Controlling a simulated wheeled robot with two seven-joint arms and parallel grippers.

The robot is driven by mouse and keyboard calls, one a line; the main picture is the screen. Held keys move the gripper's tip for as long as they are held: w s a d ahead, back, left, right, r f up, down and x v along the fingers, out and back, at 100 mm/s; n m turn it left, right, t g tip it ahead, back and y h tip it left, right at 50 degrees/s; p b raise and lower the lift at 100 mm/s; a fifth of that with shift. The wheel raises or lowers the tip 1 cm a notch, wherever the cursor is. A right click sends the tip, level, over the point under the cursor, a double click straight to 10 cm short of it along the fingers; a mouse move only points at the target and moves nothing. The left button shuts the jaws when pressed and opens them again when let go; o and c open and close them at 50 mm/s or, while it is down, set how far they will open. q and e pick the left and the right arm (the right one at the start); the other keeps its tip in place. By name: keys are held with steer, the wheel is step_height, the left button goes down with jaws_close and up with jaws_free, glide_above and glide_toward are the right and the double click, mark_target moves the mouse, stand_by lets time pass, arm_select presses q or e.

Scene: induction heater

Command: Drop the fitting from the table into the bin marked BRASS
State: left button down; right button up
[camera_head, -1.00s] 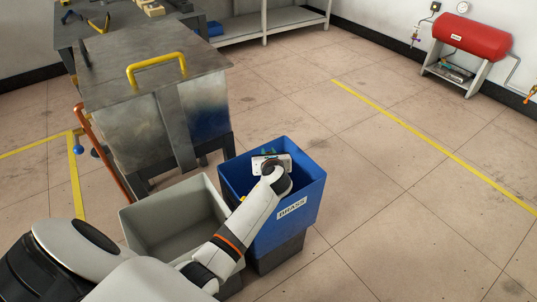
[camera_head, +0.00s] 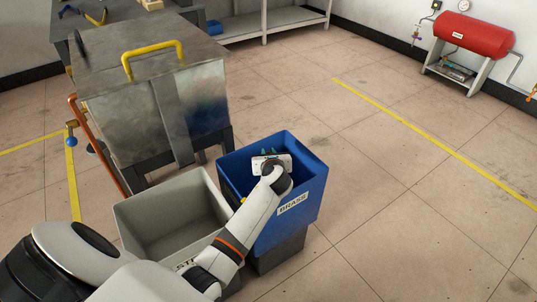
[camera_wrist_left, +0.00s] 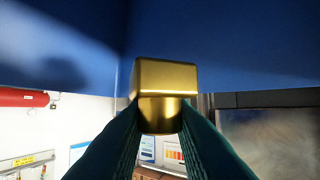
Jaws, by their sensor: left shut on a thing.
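The blue bin (camera_head: 312,187) labelled BRASS stands on a dark base on the floor, right of the middle in the head view. My left gripper (camera_head: 268,157) is at the bin's open mouth, with its fingers inside the rim. In the left wrist view its two teal fingers (camera_wrist_left: 160,138) are shut on the brass fitting (camera_wrist_left: 167,78), a shiny gold block with a rounded lower part. In the head view the fitting is hidden by the gripper. My right gripper is not in view.
A grey bin (camera_head: 150,215) stands directly left of the blue bin, its label partly hidden by my arm. A metal cabinet with a yellow handle (camera_head: 153,58) stands behind both. A red tank (camera_head: 474,36) is at the far right wall. Floor right of the bins is clear.

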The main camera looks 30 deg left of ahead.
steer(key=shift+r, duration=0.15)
arm_select(q)
steer(key=c, duration=1.2)
jaws_free()
steer(key=shift+s+d, duration=0.1)
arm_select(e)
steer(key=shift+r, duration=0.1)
arm_select(q)
steer(key=shift+s+d+r, duration=0.15)
steer(key=shift+s+d, duration=0.05)
steer(key=shift+p+v, duration=1.9)
steer(key=shift+v, duration=3.65)
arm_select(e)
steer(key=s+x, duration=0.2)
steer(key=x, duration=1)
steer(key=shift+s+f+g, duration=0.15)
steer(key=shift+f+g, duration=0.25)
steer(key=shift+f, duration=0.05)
